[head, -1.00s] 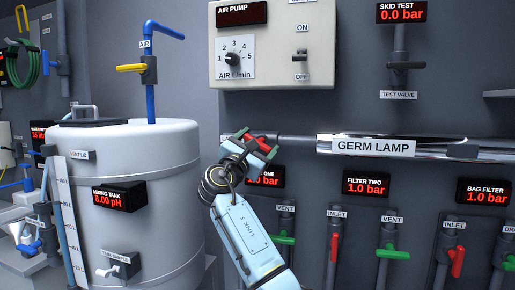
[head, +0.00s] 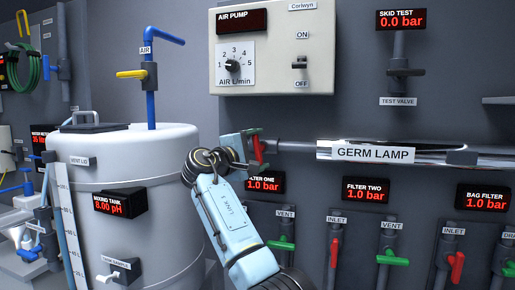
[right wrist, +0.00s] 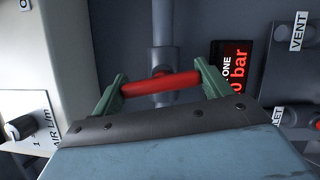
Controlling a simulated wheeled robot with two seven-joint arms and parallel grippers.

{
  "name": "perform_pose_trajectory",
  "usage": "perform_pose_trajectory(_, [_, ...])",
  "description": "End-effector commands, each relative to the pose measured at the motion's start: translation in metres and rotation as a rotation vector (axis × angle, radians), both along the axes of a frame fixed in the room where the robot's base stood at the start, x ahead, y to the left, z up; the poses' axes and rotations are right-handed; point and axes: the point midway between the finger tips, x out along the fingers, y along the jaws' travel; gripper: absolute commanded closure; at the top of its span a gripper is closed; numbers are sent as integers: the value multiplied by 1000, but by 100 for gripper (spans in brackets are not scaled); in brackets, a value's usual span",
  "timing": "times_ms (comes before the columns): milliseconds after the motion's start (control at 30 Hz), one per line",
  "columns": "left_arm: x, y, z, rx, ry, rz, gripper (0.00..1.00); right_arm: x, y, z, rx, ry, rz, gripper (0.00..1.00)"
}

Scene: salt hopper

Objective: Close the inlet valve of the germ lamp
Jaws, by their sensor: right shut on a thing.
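The germ lamp (head: 425,153) is a shiny horizontal tube with a white label on the back panel. A grey pipe (head: 295,146) runs from its left end to a valve with a red handle (head: 257,150). My right gripper (head: 252,148) is shut on this handle. In the right wrist view the red handle (right wrist: 160,84) lies between the green fingers of my right gripper (right wrist: 160,89), crosswise to the pipe (right wrist: 165,38). The label beside the valve is hidden behind my gripper. My left gripper is not in view.
The mixing tank (head: 150,215) stands close to the left of my right arm. The air pump box (head: 270,75) is above the gripper. Below are the filter displays (head: 365,189) and several red and green valve handles, among them a red inlet handle (head: 335,252).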

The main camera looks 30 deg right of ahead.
Motion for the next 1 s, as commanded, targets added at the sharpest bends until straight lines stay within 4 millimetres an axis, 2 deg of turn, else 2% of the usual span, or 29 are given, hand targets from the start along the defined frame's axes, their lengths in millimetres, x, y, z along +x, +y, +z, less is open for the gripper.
perform_pose_trajectory(400, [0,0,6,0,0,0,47,1,1,-1,97,-111,2,45])
perform_pose_trajectory(867, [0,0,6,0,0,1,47,1,1,-1,104,-119,3,45])
perform_pose_trajectory(900, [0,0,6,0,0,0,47,1,1,-1,104,-119,3,19])
perform_pose_trajectory(1000, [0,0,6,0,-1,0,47,1,1,-1,103,-119,3,6])
